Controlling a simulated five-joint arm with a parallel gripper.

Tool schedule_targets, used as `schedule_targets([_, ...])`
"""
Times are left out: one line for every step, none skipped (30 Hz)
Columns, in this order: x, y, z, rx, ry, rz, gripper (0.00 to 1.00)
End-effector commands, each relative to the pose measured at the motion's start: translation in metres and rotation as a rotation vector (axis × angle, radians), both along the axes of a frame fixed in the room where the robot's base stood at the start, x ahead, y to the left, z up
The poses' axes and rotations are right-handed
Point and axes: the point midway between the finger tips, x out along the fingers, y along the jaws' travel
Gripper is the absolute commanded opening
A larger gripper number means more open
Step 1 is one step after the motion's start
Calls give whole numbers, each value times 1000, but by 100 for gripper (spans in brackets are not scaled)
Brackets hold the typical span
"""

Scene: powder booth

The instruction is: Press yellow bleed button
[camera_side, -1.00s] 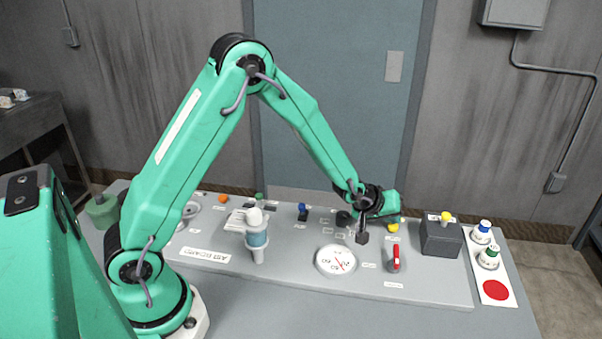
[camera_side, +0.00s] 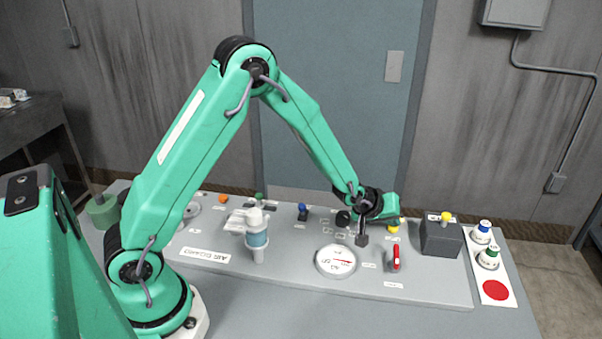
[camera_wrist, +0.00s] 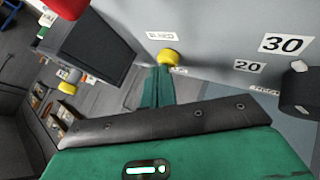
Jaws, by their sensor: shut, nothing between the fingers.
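The yellow bleed button (camera_side: 393,228) is a small round yellow cap on the grey panel, left of the dark box. It also shows in the wrist view (camera_wrist: 168,57), with a small label beside it that is hard to read. In the wrist view my gripper (camera_wrist: 157,86) appears just below the button in the picture. I cannot tell whether it touches the button.
A dark box (camera_side: 440,240) with another yellow button (camera_side: 446,217) stands to the right. A red lever (camera_side: 396,258), a round gauge (camera_side: 336,262) and a blue-and-white fitting (camera_side: 257,240) stand near. The panel's front strip is clear.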

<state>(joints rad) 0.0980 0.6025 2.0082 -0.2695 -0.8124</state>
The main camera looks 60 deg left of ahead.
Motion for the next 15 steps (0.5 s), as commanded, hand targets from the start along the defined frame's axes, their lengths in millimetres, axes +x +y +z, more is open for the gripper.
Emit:
schedule_targets([0,0,-1,0,2,-1,0])
schedule_targets([0,0,-1,0,2,-1,0])
schedule_targets([0,0,-1,0,3,0,0])
schedule_targets([-1,0,-1,0,3,0,0])
schedule_targets([-1,0,-1,0,3,0,0])
schedule_targets([-1,0,-1,0,3,0,0])
schedule_targets([-1,0,0,0,3,0,0])
schedule_targets([-1,0,0,0,3,0,0])
schedule_targets([-1,0,1,0,2,-1,0])
schedule_targets([-1,0,2,0,1,0,0])
schedule_targets([-1,0,2,0,1,0,0])
schedule_targets([-1,0,4,0,1,0,0])
schedule_targets([0,0,5,0,1,0,0])
schedule_targets([0,0,7,0,1,-1,0])
schedule_targets([0,0,8,0,0,0,0])
